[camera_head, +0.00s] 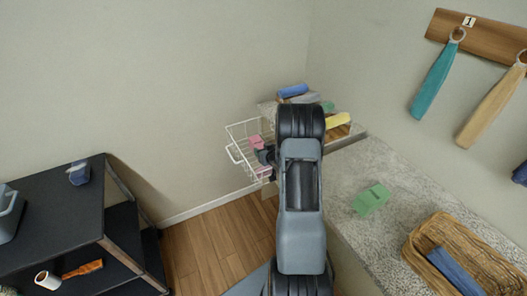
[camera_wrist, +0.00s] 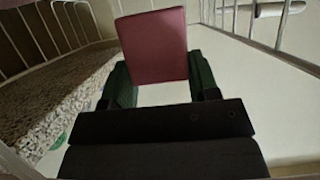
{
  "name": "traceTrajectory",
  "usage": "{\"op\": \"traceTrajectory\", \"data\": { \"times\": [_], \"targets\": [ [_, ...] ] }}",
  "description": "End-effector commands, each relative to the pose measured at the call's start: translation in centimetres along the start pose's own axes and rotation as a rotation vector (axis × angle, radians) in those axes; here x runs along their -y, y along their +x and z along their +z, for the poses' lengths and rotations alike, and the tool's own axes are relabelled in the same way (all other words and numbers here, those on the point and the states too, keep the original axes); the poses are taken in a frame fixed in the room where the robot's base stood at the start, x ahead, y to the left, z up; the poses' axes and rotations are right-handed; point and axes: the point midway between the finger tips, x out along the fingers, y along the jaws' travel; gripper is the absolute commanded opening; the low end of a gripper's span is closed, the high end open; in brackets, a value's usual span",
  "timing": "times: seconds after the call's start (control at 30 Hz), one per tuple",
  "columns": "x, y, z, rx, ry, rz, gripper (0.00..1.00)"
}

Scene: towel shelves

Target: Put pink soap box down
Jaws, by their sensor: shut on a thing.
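The pink soap box (camera_head: 256,141) shows at the white wire basket (camera_head: 236,152) in the head view, just left of my arm. In the wrist view the pink soap box (camera_wrist: 152,44) is held between the two dark green fingers of my gripper (camera_wrist: 160,82). My gripper is shut on it. White wire bars (camera_wrist: 70,25) surround it in the wrist view, with a pale surface below. I cannot tell whether the box touches that surface. My arm hides part of the basket in the head view.
A speckled stone counter (camera_head: 345,180) holds a green box (camera_head: 371,199) and a wicker basket (camera_head: 421,232) with a blue item. Rolled blue (camera_head: 293,90) and yellow (camera_head: 338,120) towels lie behind my arm. A black shelf (camera_head: 60,215) stands left; open wooden floor lies between.

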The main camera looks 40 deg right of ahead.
Motion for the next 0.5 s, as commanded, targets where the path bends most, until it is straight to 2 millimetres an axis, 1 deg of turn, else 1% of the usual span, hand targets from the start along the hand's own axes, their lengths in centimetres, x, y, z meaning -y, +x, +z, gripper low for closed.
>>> {"op": "traceTrajectory", "data": {
  "times": [0.03,0.27,0.3,0.5],
  "targets": [
    [0.03,0.12,0.49,0.003,0.002,0.000,0.29],
    [0.05,0.20,1.07,0.008,0.005,-0.001,0.29],
    [0.07,0.19,1.19,0.010,0.006,-0.001,0.56],
    [0.07,0.16,1.43,0.013,0.009,-0.001,0.75]
  ]
}}
